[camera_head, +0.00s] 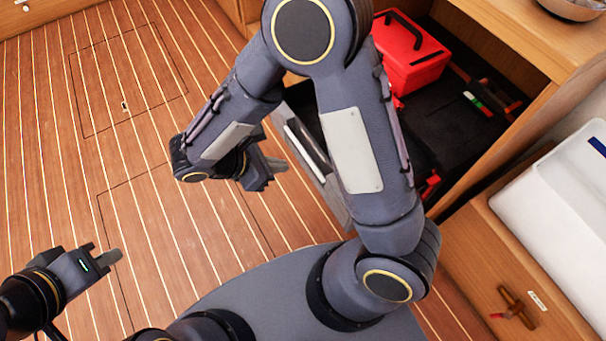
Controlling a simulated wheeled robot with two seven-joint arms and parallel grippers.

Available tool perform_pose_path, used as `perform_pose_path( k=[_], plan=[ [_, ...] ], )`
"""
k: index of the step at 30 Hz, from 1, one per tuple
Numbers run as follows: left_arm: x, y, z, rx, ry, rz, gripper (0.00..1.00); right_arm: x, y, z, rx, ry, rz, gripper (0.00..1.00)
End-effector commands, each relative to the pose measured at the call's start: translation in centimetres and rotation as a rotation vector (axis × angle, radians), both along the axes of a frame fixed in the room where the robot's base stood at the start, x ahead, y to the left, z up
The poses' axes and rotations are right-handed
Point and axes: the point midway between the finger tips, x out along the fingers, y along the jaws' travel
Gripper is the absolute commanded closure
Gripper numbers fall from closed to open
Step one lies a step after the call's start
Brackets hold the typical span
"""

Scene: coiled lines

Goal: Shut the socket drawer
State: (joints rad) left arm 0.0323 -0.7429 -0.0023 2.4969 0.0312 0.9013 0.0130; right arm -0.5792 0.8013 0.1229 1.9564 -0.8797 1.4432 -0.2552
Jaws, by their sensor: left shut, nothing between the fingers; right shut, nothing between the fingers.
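The drawer, taken to be the socket drawer, stands out from the wooden cabinet at the upper right. Its pale grey front (311,172) shows between my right gripper and my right arm, which hides much of the drawer. My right gripper (278,166) is shut and empty, just to the left of the drawer front; I cannot tell whether it touches. My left gripper (116,256) is shut and empty over the floor at the lower left, well apart from the drawer.
A red toolbox (408,58) and several tools lie on a dark surface (450,140) inside the cabinet. A white basin (560,215) is at the right, above a wooden panel with a brown turn-handle (513,308). The striped wooden floor (120,180) at the left is clear.

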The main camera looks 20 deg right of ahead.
Motion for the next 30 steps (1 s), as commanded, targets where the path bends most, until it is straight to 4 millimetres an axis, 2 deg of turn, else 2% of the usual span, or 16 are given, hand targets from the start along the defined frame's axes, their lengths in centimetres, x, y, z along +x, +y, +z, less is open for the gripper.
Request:
perform_pose_path(
  k=[1,5,8,22,27,30],
  plan=[
    [0.0,0.0,-0.8,0.0,0.0,0.0,1.0,0.1,0.4,-1.1,-0.021,0.007,0.029,1.0],
    [0.0,0.0,-1.0,0.0,-0.001,0.0,1.0,0.3,0.6,-1.8,-0.042,0.012,0.057,1.0],
    [0.0,0.0,-1.3,0.0,-0.001,0.0,1.0,0.4,0.0,-2.4,-0.042,0.014,0.055,1.0],
    [0.0,0.0,-5.2,0.0,0.0,0.0,1.0,0.8,-6.9,-9.0,-0.041,0.015,0.05,1.0],
    [0.0,0.0,-5.8,0.0,0.0,0.0,1.0,1.1,-9.4,-8.5,-0.038,0.011,0.051,1.0],
    [0.0,0.0,-6.0,0.0,0.0,0.0,1.0,1.1,-10.2,-8.4,-0.039,0.012,0.052,1.0]
  ],
)
